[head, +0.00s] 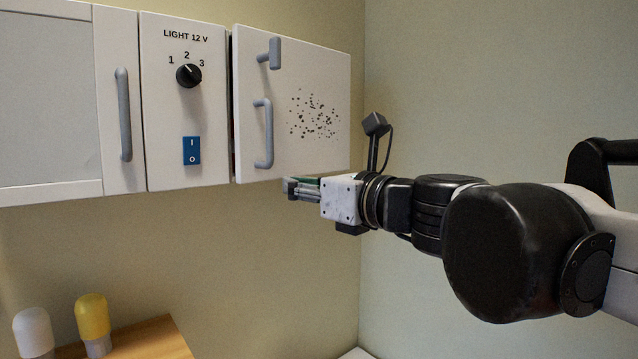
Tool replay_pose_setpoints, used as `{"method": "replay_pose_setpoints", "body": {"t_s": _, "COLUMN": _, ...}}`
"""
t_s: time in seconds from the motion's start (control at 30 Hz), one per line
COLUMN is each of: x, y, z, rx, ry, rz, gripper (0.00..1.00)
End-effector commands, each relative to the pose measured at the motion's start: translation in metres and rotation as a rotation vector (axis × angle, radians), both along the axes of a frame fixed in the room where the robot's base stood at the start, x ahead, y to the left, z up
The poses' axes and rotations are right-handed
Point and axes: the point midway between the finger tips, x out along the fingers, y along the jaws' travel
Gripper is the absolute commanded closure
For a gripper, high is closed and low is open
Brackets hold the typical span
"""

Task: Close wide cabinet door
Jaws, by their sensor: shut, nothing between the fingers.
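A wide white cabinet door (292,90) is on the right of the wall cabinet. It has a grey bar handle (266,134), a grey knob or latch (270,54) above it and a patch of dark holes. A narrow dark gap shows along its left edge, and that edge looks slightly proud of the neighbouring panel. My gripper (290,188) is shut and empty. It points left, just below the door's lower edge, to the right of the bar handle. I cannot tell whether it touches the door.
A panel (166,120) with a black dial (189,75) and a blue switch (191,150) adjoins on the left. Beyond it is another cabinet door (50,110) with a handle. A yellow bottle (92,318) and a white bottle (33,332) stand lower left. Below the cabinet is open space.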

Motion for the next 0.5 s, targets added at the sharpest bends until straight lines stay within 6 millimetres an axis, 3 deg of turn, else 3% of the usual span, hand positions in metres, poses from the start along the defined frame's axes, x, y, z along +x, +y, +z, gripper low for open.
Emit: {"method": "replay_pose_setpoints", "body": {"t_s": 0.5, "x": 0.05, "y": 0.058, "z": 0.001, "rx": -0.001, "ry": -0.001, "rz": 0.002, "gripper": 1.0}}
